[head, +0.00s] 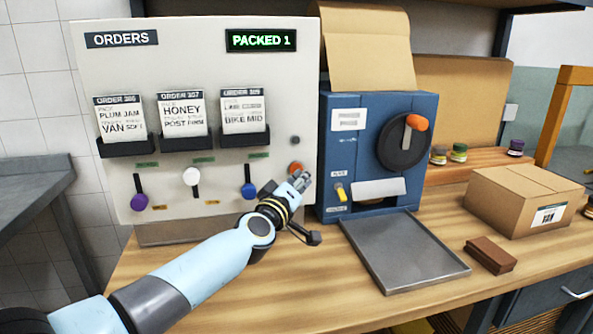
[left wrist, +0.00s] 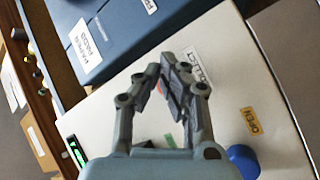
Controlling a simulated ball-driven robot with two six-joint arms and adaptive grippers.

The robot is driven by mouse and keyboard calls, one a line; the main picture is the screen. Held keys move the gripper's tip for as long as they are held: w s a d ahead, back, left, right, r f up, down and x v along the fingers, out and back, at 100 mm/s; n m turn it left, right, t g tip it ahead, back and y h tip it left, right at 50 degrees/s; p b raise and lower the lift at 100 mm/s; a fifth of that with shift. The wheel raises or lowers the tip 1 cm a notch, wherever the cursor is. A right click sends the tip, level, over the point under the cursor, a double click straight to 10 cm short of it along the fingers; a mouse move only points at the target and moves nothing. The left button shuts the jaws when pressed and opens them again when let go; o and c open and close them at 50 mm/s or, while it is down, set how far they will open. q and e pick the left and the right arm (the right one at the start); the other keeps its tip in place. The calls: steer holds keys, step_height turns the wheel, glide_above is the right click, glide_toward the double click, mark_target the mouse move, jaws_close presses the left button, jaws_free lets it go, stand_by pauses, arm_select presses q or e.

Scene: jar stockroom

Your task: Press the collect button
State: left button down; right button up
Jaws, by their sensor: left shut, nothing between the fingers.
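The orange-red button (head: 296,167) is on the lower right of the cream orders panel (head: 215,70). In the left wrist view a white label (left wrist: 197,65) reading COLLECT lies on the panel just beyond my fingers. The button itself is mostly hidden there behind the fingers. My left gripper (head: 303,179) is shut and empty, its fingertips just below and right of the button in the head view. Whether it touches the button I cannot tell. The gripper also fills the middle of the left wrist view (left wrist: 168,78). My right gripper is in neither view.
The panel's display (head: 261,40) reads PACKED 1. Purple (head: 139,202), white (head: 192,176) and blue (head: 249,191) knobs sit left of my gripper. A blue machine (head: 350,155) with a metal tray (head: 400,254) stands right. A cardboard box (head: 520,195) is farther right.

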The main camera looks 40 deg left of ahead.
arm_select(q)
steer(key=shift+w+a, duration=0.1)
stand_by(0.4)
steer(key=shift+w+a, duration=0.2)
steer(key=shift+a, duration=0.05)
stand_by(0.3)
steer(key=shift+s+d+r, duration=0.1)
stand_by(0.3)
steer(key=shift+s+d+p, duration=0.3)
steer(key=shift+s+d, duration=0.15)
steer(key=shift+d, duration=0.1)
steer(key=shift+s+d+p, duration=0.8)
steer(key=shift+s+d, duration=0.85)
steer(key=shift+d, duration=0.3)
